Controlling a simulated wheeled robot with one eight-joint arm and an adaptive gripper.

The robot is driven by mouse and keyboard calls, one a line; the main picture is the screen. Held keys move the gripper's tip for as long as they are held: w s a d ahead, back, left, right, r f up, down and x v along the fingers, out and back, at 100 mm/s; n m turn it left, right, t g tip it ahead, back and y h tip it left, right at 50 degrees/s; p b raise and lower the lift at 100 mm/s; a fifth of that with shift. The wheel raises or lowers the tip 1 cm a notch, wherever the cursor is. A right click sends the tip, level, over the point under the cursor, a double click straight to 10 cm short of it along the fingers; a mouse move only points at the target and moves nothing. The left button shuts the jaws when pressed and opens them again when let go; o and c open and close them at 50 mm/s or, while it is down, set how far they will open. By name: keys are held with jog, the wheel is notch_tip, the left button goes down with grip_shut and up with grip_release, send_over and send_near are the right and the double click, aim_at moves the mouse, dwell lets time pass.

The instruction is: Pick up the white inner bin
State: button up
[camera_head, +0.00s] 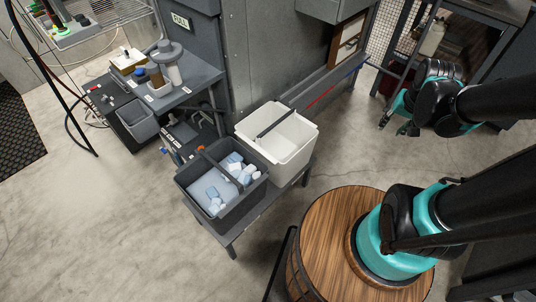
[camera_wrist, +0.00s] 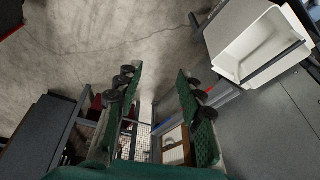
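The white inner bin (camera_head: 290,170) stands on a low grey bench, right of a grey bin, in the head view. It looks empty, and a dark bar handle crosses its top. In the wrist view the white bin (camera_wrist: 262,48) is at the upper right, outside the space between my fingers. My gripper (camera_wrist: 160,70) is open, with its green-padded fingers apart and nothing between them. In the head view my gripper (camera_head: 402,122) is at the upper right, well apart from the bin; its fingertips are hard to make out there.
The grey bin (camera_head: 245,203) holds blue and white items and adjoins the white bin. A wooden barrel (camera_head: 325,225) stands right of the bench (camera_head: 278,197). A grey cabinet (camera_head: 250,60) rises behind. A cluttered side table (camera_head: 200,80) is at left. Floor at lower left is clear.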

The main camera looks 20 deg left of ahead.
jog(key=w+a+g, duration=0.1)
jog(key=w+a, duration=0.7)
jog(key=a, duration=0.2)
jog(key=m+g, duration=0.3)
jog(key=m, duration=0.1)
send_over(277, 123)
notch_tip(277, 123, down, 10)
jog(key=shift+h, duration=0.3)
jog(key=f, duration=1.1)
jog(key=shift+w+a+f, duration=0.1)
jog(key=shift+a+f, duration=0.15)
jog(key=shift+f, duration=0.05)
jog(key=shift+w+f, duration=0.2)
jog(key=shift+f, duration=2.45)
jog(key=shift+d, duration=0.1)
grip_shut()
